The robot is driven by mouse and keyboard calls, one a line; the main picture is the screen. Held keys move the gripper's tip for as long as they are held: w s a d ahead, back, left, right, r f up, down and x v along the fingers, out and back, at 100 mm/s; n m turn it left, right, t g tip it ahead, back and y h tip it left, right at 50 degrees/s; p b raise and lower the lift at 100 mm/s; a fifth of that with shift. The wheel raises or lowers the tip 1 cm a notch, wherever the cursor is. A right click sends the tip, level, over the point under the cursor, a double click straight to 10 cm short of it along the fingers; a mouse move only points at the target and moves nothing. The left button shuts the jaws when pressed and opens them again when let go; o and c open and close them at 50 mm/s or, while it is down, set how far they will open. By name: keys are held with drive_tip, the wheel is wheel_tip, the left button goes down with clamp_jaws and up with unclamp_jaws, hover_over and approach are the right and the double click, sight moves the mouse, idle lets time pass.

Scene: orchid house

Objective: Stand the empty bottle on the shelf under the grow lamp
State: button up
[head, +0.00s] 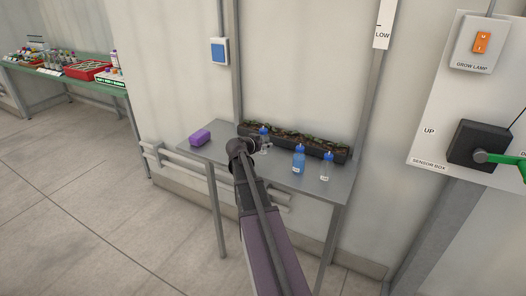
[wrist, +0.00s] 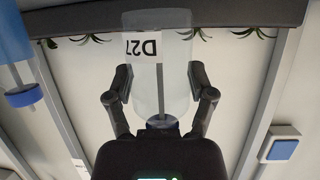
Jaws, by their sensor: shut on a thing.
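My gripper (head: 259,146) is at the far left part of a grey metal table (head: 227,153), by a clear bottle with a blue cap (head: 264,131). In the wrist view my gripper (wrist: 160,85) is shut on this clear bottle (wrist: 150,95), one finger on each side. It looks empty, with a white label reading "D27" in part. I cannot tell whether its base touches the table. A blue-filled bottle (head: 299,160) and another clear bottle (head: 327,168) stand to the right. The grow lamp is not in view, and I cannot tell which surface is its shelf.
A dark plant trough (head: 312,147) runs along the table's back. A purple block (head: 200,137) lies at the left. A grow lamp switch (head: 481,42) and sensor box (head: 478,144) are on the right panel. A green bench (head: 52,73) stands far left. Open floor lies between.

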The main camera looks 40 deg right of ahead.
sight(263, 149)
drive_tip(key=shift+f+b, duration=1.65)
drive_tip(key=shift+f, duration=0.1)
drive_tip(key=shift+f, duration=0.15)
drive_tip(key=o, duration=0.9)
drive_tip(key=shift+r, duration=0.2)
drive_tip(key=shift+r, duration=0.1)
drive_tip(key=p+v, duration=0.4)
drive_tip(key=v, duration=0.8)
drive_tip(key=shift+p, duration=0.3)
